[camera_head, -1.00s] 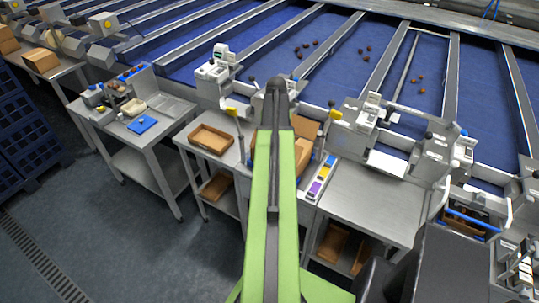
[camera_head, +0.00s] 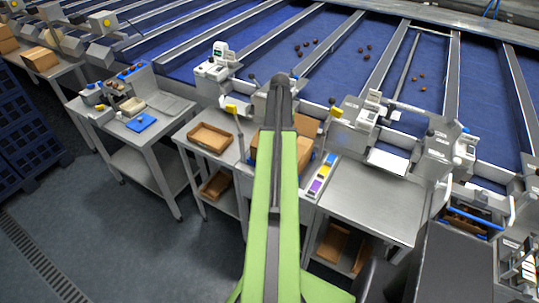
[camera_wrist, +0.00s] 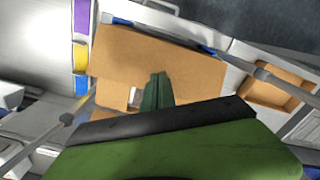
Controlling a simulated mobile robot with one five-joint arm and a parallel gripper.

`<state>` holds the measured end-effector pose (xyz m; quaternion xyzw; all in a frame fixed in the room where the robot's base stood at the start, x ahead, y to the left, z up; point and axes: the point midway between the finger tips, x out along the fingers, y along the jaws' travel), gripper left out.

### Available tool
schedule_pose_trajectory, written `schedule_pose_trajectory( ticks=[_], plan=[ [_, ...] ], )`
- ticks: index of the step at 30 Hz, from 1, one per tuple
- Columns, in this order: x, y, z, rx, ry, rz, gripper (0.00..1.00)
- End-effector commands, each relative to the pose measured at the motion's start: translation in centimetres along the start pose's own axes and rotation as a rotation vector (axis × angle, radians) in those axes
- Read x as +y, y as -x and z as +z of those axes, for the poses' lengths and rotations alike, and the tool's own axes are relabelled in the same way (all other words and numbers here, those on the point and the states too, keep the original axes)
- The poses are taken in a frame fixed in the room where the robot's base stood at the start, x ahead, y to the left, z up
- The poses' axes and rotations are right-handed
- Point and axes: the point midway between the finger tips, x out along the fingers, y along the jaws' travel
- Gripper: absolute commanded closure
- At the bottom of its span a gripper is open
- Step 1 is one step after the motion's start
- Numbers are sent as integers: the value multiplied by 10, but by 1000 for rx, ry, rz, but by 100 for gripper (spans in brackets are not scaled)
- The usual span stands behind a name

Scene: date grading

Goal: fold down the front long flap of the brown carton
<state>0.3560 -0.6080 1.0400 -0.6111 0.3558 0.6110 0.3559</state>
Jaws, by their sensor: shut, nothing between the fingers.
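The brown carton (camera_head: 305,127) stands on the bench in the head view, partly hidden behind my green arm. In the wrist view a wide brown cardboard panel of the carton (camera_wrist: 165,52) fills the upper middle. A small gap with something white inside shows at its lower edge, beside my fingers. More brown cardboard shows at the lower left of the gap. My gripper (camera_wrist: 157,82) is shut and empty, its dark green fingertips over the lower edge of the panel. I cannot tell whether they touch it. In the head view the fingertips are hidden by my arm.
An open brown tray (camera_head: 210,138) stands left of the carton; it also shows in the wrist view (camera_wrist: 274,92). A strip of coloured labels (camera_head: 320,178) lies to the right. Thin posts flank the carton. A bare steel table (camera_head: 365,200) stands further right.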

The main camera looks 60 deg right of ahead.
Motion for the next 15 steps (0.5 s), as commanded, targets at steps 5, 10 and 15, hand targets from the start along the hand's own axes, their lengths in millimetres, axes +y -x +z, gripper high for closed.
schedule_pose_trajectory(
  ticks=[5,10,15],
  plan=[
    [0,-12,0,0,0,0,100],
    [0,-20,0,0,0,0,100],
    [0,-29,0,0,0,0,100]
  ],
)
